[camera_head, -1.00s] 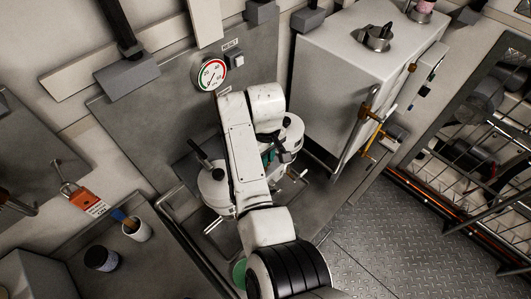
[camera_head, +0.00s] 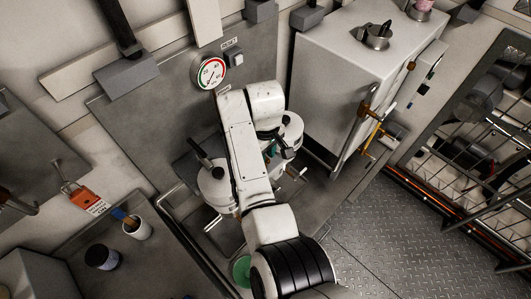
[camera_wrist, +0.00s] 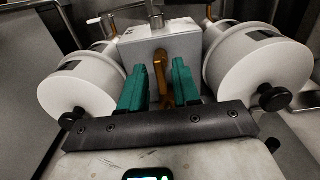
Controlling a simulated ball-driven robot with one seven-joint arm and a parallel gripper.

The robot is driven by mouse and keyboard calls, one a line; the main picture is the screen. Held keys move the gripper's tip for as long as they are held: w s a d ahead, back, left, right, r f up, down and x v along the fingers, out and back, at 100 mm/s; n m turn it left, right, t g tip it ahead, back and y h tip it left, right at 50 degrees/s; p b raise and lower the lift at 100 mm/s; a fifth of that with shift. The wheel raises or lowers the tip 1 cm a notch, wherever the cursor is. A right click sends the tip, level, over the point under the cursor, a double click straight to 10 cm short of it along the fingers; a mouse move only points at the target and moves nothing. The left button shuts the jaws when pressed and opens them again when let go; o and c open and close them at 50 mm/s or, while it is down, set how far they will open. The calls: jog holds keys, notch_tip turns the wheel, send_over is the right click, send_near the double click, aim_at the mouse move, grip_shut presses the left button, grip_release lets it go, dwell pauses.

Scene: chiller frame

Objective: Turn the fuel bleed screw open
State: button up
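In the wrist view two white cylindrical canisters (camera_wrist: 78,82) flank a light grey block (camera_wrist: 140,48). A brass-coloured lever (camera_wrist: 163,75) stands upright in front of the block. My gripper (camera_wrist: 159,68) is open, its two green fingers either side of the lever, with a visible gap on each side. A black knob (camera_wrist: 274,98) sits on the right canister, and a similar one shows low on the left canister. I cannot tell which part is the fuel bleed screw. In the head view my arm hides much of the canister assembly (camera_head: 214,185).
A gauge (camera_head: 210,72) is on the back panel. A large grey cabinet (camera_head: 345,70) with brass fittings stands to the right. Patterned floor (camera_head: 400,235) is open at lower right.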

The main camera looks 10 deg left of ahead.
jog(key=shift+o, duration=0.2)
notch_tip(320, 180, up, 11)
jog(key=b, duration=0.2)
jog(key=shift+f, duration=0.15)
dwell(0.6)
jog(key=s+d+f+m+b, duration=0.1)
jog(key=s+d+f+m, duration=0.15)
jog(key=d+f, duration=0.4)
jog(key=s+d+f+m+h, duration=0.1)
jog(key=s+d+f, duration=0.3)
jog(key=d, duration=0.5)
jog(key=s+d+f+m+b, duration=0.1)
jog(key=s+d+f+m, duration=0.15)
jog(key=d+f, duration=0.4)
jog(key=s+d+f+m, duration=0.1)
jog(key=s+d, duration=0.2)
jog(key=s, duration=0.5)
jog(key=s+d+m+b, duration=0.1)
jog(key=s+d, duration=0.3)
jog(key=s, duration=0.5)
jog(key=s+d+f+m+t, duration=0.1)
jog(key=s+d+m, duration=0.2)
jog(key=s, duration=0.5)
jog(key=shift+s+d+f+y, duration=0.3)
jog(key=shift+s+d+y, duration=0.1)
